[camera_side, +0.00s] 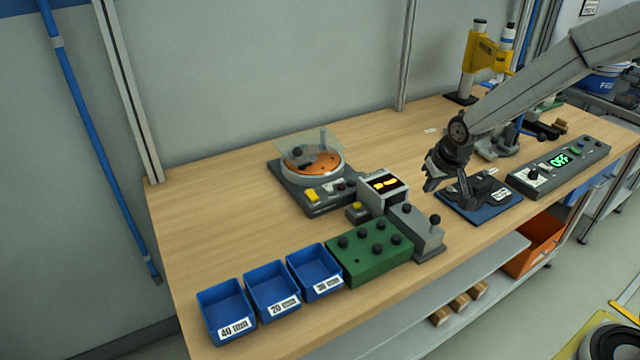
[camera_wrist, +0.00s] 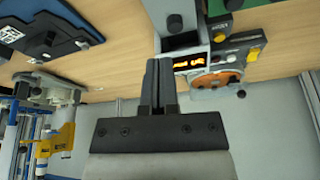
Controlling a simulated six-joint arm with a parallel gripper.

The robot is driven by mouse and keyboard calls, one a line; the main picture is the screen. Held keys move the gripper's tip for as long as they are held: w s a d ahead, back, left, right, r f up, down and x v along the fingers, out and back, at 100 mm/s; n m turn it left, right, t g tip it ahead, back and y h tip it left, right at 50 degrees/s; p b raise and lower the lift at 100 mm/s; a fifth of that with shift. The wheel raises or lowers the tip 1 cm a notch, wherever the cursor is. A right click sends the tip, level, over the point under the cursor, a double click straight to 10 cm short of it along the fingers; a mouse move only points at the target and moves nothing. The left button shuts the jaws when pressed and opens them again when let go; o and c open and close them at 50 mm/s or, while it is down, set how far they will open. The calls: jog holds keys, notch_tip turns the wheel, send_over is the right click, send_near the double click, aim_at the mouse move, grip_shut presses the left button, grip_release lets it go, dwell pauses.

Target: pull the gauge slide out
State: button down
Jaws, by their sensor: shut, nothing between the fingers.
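A grey block (camera_side: 408,231) with a black knob (camera_side: 435,219) stands at the front edge of the bench, right of the green block. It looks like the gauge with its slide, but I cannot tell how far the slide is in. In the wrist view the grey block (camera_wrist: 188,14) and its black knob (camera_wrist: 175,22) show at the top, beyond the fingertips. My gripper (camera_side: 431,186) hangs above the bench, behind the grey block and apart from it. In the wrist view my gripper (camera_wrist: 159,62) is shut, with the fingers together and empty.
A small display (camera_side: 384,188) stands close left of my gripper, with a round orange feeder (camera_side: 313,160) behind it. A blue plate (camera_side: 470,210) with a fixture lies right. A green block (camera_side: 372,256) with knobs and blue bins (camera_side: 226,305) stand front left.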

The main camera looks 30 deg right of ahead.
jog(key=v, duration=0.6)
jog(key=shift+r, duration=0.25)
jog(key=s+a+f+n, duration=0.1)
jog(key=s+a+f, duration=0.1)
jog(key=s, duration=0.5)
jog(key=s+a+f+n+g, duration=0.1)
jog(key=s+a+f, duration=0.2)
jog(key=s, duration=0.4)
jog(key=shift+s+f+y, duration=0.15)
jog(key=shift+f+y, duration=0.1)
jog(key=shift+y, duration=0.15)
jog(key=shift+a, duration=0.1)
dwell(0.5)
jog(key=shift+c, duration=1.9)
grip_release()
